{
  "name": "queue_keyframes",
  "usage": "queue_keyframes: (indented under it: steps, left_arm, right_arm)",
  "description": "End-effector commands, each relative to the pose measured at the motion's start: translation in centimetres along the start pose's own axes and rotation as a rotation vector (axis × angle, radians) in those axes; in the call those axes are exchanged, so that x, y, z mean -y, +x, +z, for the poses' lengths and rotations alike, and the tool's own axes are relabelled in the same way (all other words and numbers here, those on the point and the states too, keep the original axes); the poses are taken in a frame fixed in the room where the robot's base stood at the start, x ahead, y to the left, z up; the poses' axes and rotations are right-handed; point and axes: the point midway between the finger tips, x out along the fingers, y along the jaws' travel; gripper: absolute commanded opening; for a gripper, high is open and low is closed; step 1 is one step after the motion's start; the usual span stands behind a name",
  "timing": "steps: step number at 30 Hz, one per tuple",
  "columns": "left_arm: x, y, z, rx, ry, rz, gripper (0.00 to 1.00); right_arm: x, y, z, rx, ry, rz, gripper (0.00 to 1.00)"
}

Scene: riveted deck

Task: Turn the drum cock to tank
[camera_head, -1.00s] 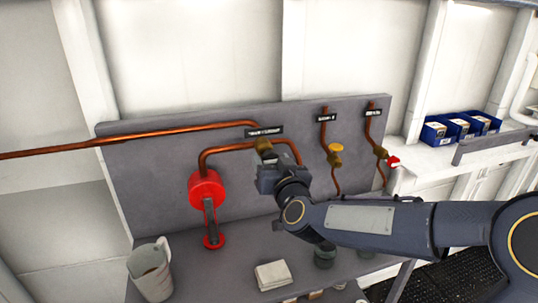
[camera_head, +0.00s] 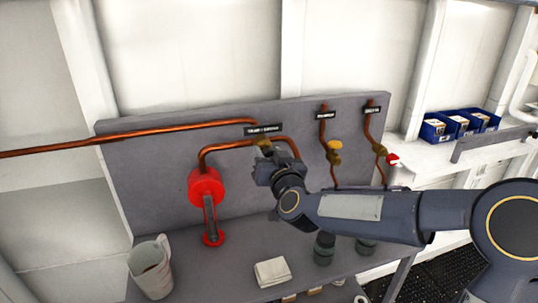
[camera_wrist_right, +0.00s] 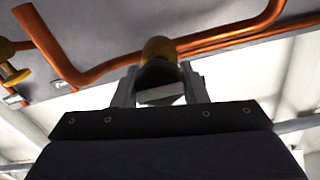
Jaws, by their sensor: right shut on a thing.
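The drum cock is a brass valve (camera_head: 263,143) on the copper pipe, under a small black label plate (camera_head: 263,130) on the grey panel. The plate's lettering is too small to read surely. My right gripper (camera_head: 266,160) is at the cock from the front and hides most of its handle. In the right wrist view the brass body (camera_wrist_right: 159,48) shows beyond the fingers, and the gripper (camera_wrist_right: 158,92) is shut on the dark handle (camera_wrist_right: 157,75). Which way the handle points is hard to tell. My left gripper is not in view.
A red hand pump (camera_head: 206,188) stands left of the cock. Two other valves, one yellow-handled (camera_head: 334,147) and one red-handled (camera_head: 393,159), are to the right. A jug (camera_head: 150,267), a folded cloth (camera_head: 272,272) and dark jars (camera_head: 324,248) stand on the bench below.

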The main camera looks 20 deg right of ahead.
Motion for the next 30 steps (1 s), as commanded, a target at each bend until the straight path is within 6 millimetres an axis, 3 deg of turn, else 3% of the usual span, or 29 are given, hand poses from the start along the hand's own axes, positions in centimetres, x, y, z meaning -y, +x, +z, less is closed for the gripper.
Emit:
queue_keyframes:
  steps: [11,30]
  left_arm:
    - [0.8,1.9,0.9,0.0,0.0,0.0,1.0]
    - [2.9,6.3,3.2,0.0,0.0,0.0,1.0]
  right_arm:
    - [-0.1,0.0,0.4,-0.002,0.163,-0.001,0.17]
    - [-0.2,0.0,0.5,0.002,0.76,-0.001,0.17]
